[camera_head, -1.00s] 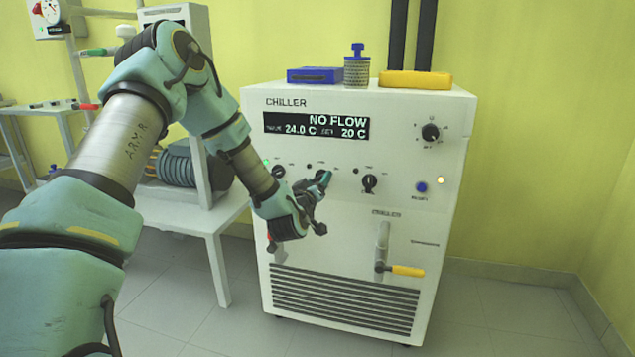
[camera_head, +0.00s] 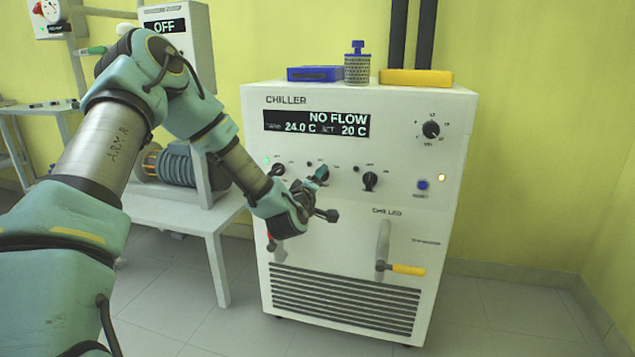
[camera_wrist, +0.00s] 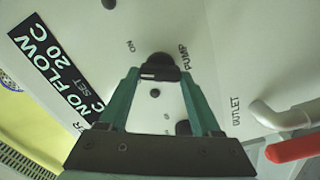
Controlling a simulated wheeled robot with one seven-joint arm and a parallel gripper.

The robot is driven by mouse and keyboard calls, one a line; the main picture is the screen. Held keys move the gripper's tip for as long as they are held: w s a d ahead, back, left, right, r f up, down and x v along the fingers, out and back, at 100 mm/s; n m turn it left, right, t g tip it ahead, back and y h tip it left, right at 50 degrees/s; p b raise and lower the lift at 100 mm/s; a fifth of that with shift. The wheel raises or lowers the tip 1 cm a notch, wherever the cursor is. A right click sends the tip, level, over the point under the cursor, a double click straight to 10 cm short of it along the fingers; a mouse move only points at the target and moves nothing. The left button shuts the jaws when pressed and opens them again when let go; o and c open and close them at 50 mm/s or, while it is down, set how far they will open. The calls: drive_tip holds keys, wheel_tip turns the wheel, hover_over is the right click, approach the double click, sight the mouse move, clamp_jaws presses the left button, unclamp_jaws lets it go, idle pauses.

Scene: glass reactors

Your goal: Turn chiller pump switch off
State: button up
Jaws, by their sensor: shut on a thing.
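The white chiller (camera_head: 440,220) stands in the middle of the head view, with a row of dark knobs on its front. Its display (camera_head: 315,123) reads NO FLOW, 24.0 C and set 20 C. In the wrist view the dark pump switch (camera_wrist: 158,60) sits beside the label PUMP, with ON printed on its other side. My gripper (camera_head: 320,173) is at the middle knob of the row and mostly hides it. In the wrist view my gripper (camera_wrist: 160,73) is shut on the pump switch, one green finger on each side.
A left knob (camera_head: 278,170) and a right knob (camera_head: 370,181) flank my gripper closely. A blue reset button (camera_head: 422,186) and a yellow-handled valve (camera_head: 407,270) are farther right. The floor to the right is clear.

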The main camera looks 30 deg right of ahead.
drive_tip(key=n, duration=0.5)
drive_tip(key=shift+f, duration=0.1)
drive_tip(key=shift+n, duration=0.3)
idle(0.4)
drive_tip(key=o, duration=1.4)
drive_tip(key=shift+a, duration=0.1)
drive_tip(key=v, duration=1)
drive_tip(key=shift+s+a, duration=0.25)
